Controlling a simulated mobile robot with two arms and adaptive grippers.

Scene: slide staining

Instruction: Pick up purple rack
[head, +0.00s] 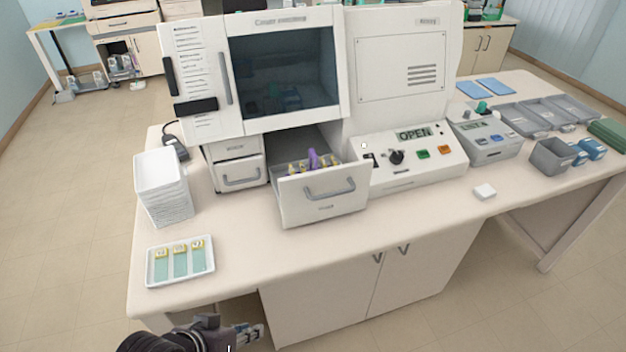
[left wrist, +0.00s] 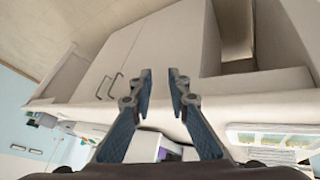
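The purple rack (head: 313,159) sits inside the open drawer (head: 323,197) of the white staining machine, with yellow-topped slides beside it. Its lower part is hidden by the drawer front. In the left wrist view a small purple patch (left wrist: 170,152) shows past the fingers, seemingly the same rack. My left gripper (head: 258,332) is at the bottom of the head view, in front of the table and below its top, well apart from the rack. In the left wrist view its two fingers (left wrist: 162,80) are spread with nothing between them. My right gripper is not in view.
A white tray with three slides (head: 180,262) lies at the table's front left. A stack of white trays (head: 163,187) stands behind it. The machine's control panel (head: 408,155) reads OPEN. The tabletop before the drawer is clear.

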